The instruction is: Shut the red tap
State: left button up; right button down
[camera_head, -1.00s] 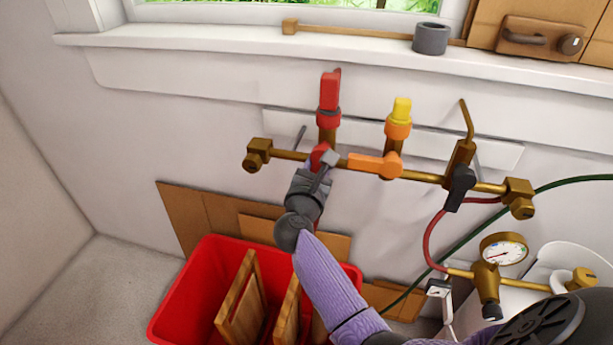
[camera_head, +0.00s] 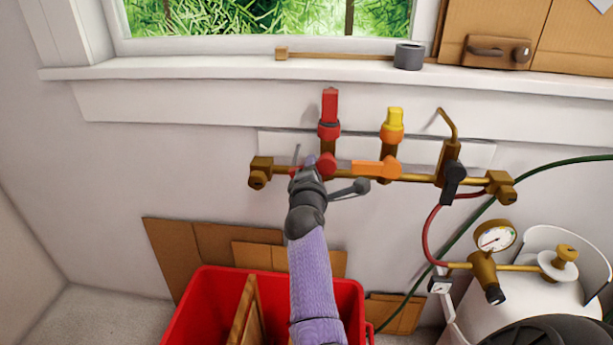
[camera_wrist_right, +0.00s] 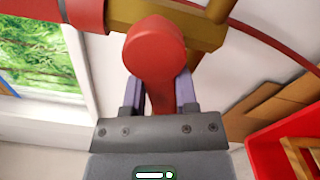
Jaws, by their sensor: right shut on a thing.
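The red tap (camera_head: 326,163) sits on the brass pipe, below an upright red fitting. Its handle points left, roughly along the pipe, and is partly hidden by my gripper. My right gripper (camera_head: 308,168) is shut on this handle. In the right wrist view the round red hub (camera_wrist_right: 155,48) shows close up, with the lever running down from it between the two purple fingers of my gripper (camera_wrist_right: 160,88). My left gripper is not in view.
An orange tap (camera_head: 376,168) and a black-handled valve (camera_head: 454,172) are on the same pipe (camera_head: 425,177). A red crate (camera_head: 205,300) with wooden frames stands below. A pressure gauge (camera_head: 497,238) and a white cylinder (camera_head: 540,290) are at right. A window sill (camera_head: 220,72) runs above.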

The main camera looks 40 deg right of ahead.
jog(key=m, duration=0.3)
jog(key=shift+w+a+r, duration=0.1)
jog(key=shift+r, duration=0.3)
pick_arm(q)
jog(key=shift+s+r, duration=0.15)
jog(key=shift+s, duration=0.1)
pick_arm(e)
jog(key=shift+r+m, duration=0.1)
jog(key=shift+m, duration=0.5)
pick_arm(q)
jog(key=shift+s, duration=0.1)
pick_arm(e)
jog(key=shift+c, duration=1.9)
grip_release()
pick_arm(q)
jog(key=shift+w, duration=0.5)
